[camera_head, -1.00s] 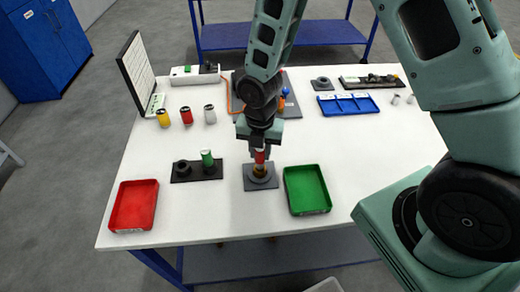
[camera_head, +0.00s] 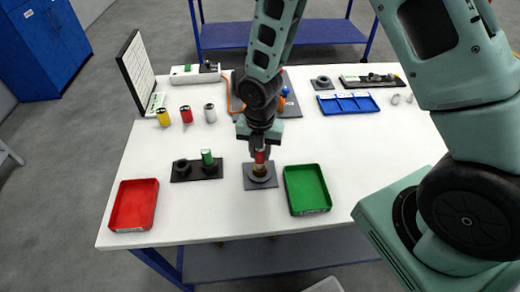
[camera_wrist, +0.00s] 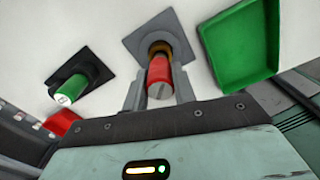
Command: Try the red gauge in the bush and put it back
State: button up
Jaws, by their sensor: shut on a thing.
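The red gauge (camera_head: 260,156) is upright between the fingers of my gripper (camera_head: 260,153). The wrist view shows the red gauge (camera_wrist: 160,73) with the closed fingers (camera_wrist: 160,92) on either side. A brass-coloured part sits between the red handle and the bush. I cannot tell how far the gauge's lower end is inside the bush.
A dark stand (camera_head: 183,173) left of the bush holds a green gauge (camera_head: 207,158) beside an empty-looking ring. A red tray (camera_head: 134,205) is at the left and a green tray (camera_head: 307,189) close on the right. Yellow, red and silver cylinders stand behind. The front-middle table is clear.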

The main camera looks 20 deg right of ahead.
jog(key=shift+f+b, duration=0.5)
jog(key=shift+f, duration=0.95)
dwell(4.1)
jog(key=shift+r, duration=0.1)
dwell(0.9)
jog(key=shift+r+p, duration=3.4)
jog(key=shift+r, duration=0.3)
